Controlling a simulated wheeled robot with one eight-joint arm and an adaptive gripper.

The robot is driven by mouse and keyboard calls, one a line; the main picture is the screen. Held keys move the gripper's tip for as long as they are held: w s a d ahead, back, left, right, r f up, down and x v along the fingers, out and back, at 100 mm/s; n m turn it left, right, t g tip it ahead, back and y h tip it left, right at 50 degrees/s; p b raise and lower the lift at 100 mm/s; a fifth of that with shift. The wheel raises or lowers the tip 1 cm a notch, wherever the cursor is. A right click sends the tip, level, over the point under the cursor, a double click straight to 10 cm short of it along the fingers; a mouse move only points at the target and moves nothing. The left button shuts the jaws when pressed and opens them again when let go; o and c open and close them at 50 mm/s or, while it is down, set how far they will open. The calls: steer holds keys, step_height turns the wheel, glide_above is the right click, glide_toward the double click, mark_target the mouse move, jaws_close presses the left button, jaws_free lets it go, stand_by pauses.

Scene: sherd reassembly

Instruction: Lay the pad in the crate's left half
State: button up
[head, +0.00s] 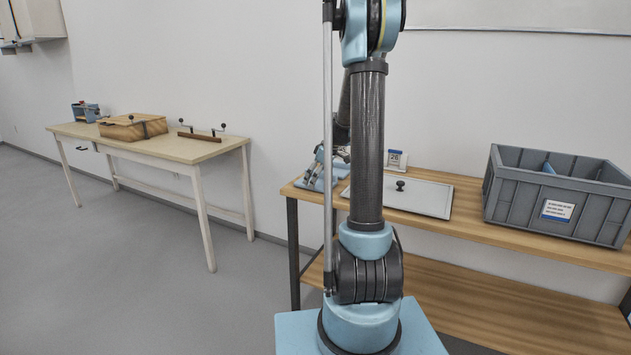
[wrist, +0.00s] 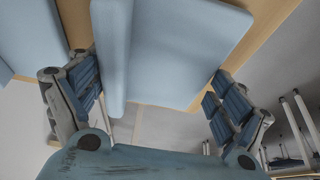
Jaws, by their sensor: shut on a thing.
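The pad appears to be the light-blue slab (wrist: 180,50) in the wrist view, between the two fingers of my gripper (wrist: 155,82). My gripper is shut on it. A paler upright band runs along its left side, and I cannot tell whether this is part of the pad. The slab's far end is out of frame. The grey crate (head: 528,206) stands on the right of the wooden bench in the head view. A blue piece (head: 548,168) shows inside it; the crate's floor is hidden. In the head view my column hides much of the area around the gripper.
A flat grey panel with a dark knob (head: 410,195) lies on the wooden bench (head: 460,222) left of the crate. A small calendar (head: 396,160) stands behind it. A separate pale table (head: 170,146) at the left holds a wooden box (head: 132,127) and a handled bar (head: 200,137).

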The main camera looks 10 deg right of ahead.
steer(key=shift+f, duration=0.1)
steer(key=o, duration=0.7)
steer(key=shift+f, duration=0.1)
